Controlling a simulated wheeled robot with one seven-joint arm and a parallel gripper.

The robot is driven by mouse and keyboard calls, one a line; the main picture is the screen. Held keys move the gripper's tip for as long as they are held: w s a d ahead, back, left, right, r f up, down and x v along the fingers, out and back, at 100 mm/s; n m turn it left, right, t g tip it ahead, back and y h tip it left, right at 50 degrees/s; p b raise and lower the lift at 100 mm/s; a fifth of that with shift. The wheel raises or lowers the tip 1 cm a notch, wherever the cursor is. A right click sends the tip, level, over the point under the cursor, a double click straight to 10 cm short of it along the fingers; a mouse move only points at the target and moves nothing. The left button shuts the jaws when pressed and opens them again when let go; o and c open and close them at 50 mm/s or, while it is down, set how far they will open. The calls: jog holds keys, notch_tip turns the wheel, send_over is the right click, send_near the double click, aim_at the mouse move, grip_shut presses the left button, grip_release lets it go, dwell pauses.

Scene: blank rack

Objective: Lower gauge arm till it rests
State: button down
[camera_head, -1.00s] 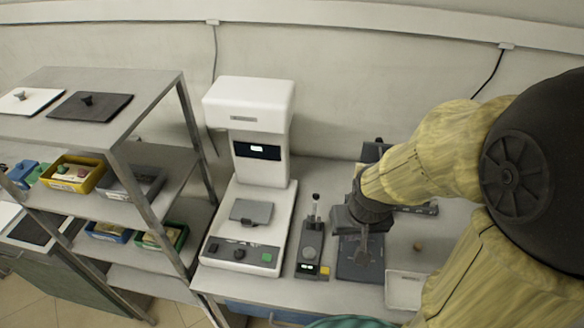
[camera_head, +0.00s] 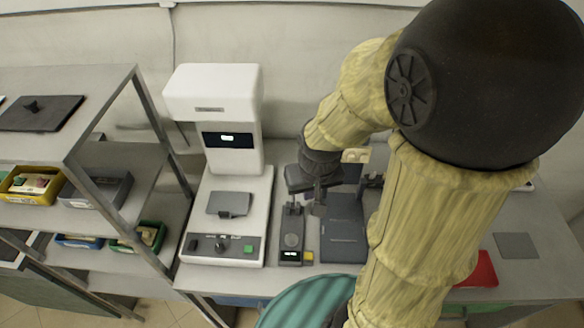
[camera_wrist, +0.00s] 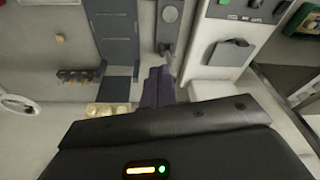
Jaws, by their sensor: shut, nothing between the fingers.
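The gauge (camera_head: 291,243) is a small dark grey unit with a round dial, a lit display and a yellow button. It stands on the bench right of the white machine. Its arm end (camera_wrist: 167,48) shows in the wrist view just beyond my fingertips; I cannot tell if they touch, or how far the arm is raised. My gripper (camera_head: 318,208) is shut and empty, above the back right of the gauge, and hides part of the arm. The shut fingers also show in the wrist view (camera_wrist: 160,72).
The white machine (camera_head: 215,150) with its grey plate stands close on the left. A dark flat plate (camera_head: 343,235) lies right of the gauge. A metal shelf (camera_head: 150,110) with bins is farther left. A red item (camera_head: 482,270) and a grey square (camera_head: 517,245) lie right.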

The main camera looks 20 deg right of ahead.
jog(key=w+d+r+m+g+p, duration=0.1)
jog(key=w+p, duration=0.8)
jog(key=w, duration=0.9)
jog(key=shift+w+r+m+g+p, duration=0.3)
jog(key=shift+r+m+g, duration=0.3)
jog(key=shift+m+g, duration=0.45)
jog(key=shift+s, duration=0.1)
jog(key=s+a+f+p, duration=0.1)
jog(key=s+f+p, duration=0.3)
jog(key=f, duration=0.6)
jog(key=shift+s+a+f+p, duration=0.15)
jog(key=shift+s+f+p, duration=0.15)
jog(key=shift+p, duration=0.85)
jog(key=shift+w+f+b, duration=0.1)
jog(key=shift+b, duration=0.2)
